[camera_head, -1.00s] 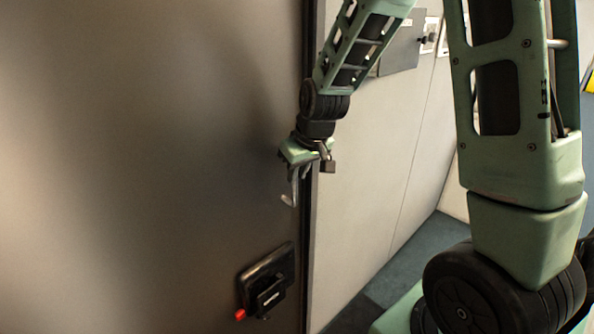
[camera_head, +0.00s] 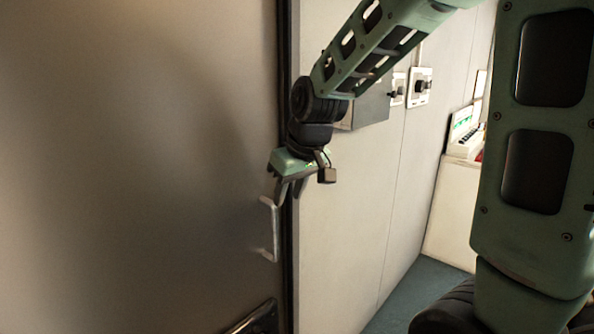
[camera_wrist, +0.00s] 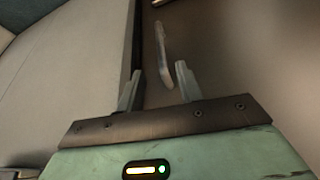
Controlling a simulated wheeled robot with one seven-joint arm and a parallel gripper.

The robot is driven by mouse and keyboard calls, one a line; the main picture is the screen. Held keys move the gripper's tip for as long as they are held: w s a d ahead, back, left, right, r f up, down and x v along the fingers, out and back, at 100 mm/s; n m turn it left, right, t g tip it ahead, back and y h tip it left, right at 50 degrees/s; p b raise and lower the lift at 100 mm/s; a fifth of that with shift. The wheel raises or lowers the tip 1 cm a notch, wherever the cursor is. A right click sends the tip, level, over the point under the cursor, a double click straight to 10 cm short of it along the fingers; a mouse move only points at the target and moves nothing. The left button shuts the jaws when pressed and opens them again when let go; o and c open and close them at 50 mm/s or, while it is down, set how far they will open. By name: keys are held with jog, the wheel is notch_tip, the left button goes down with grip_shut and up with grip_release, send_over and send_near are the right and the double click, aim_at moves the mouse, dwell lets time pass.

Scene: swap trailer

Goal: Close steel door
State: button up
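The steel door (camera_head: 130,170) is a broad grey-brown panel filling the left of the head view. Its dark vertical edge borders a pale wall, and I cannot tell whether it is fully closed. A pale bar handle (camera_head: 272,235) stands upright on the door near that edge. My gripper (camera_head: 287,194) is just above and slightly right of the handle's top, fingers pointing down. In the wrist view my gripper (camera_wrist: 158,84) has its two fingers apart with nothing held. The handle (camera_wrist: 163,48) appears beyond the fingertips, between their lines, seemingly apart from them.
A dark latch (camera_head: 258,318) shows on the door at the bottom edge, partly cut off. The pale wall (camera_head: 345,210) right of the door carries a grey box (camera_head: 368,108) and switches (camera_head: 420,86). Blue-grey floor (camera_head: 425,290) is open at lower right.

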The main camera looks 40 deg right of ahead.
jog(key=v, duration=0.6)
jog(key=shift+s, duration=0.1)
dwell(0.3)
jog(key=s+a+f+n+g+y, duration=0.1)
jog(key=s+a+f+n, duration=0.2)
jog(key=a, duration=0.5)
jog(key=s+a+f+n+g, duration=0.1)
jog(key=s+a+f, duration=0.35)
jog(key=a, duration=0.35)
jog(key=s+a+f+n+g, duration=0.1)
jog(key=s+a+f, duration=0.2)
jog(key=s, duration=0.3)
jog(key=s+a+f+n+g, duration=0.1)
jog(key=s+a+f+n, duration=0.1)
jog(key=s, duration=0.4)
jog(key=a+f, duration=0.1)
jog(key=a, duration=0.1)
jog(key=shift+a+n, duration=0.3)
jog(key=shift+a, duration=0.05)
jog(key=shift+w+f, duration=0.1)
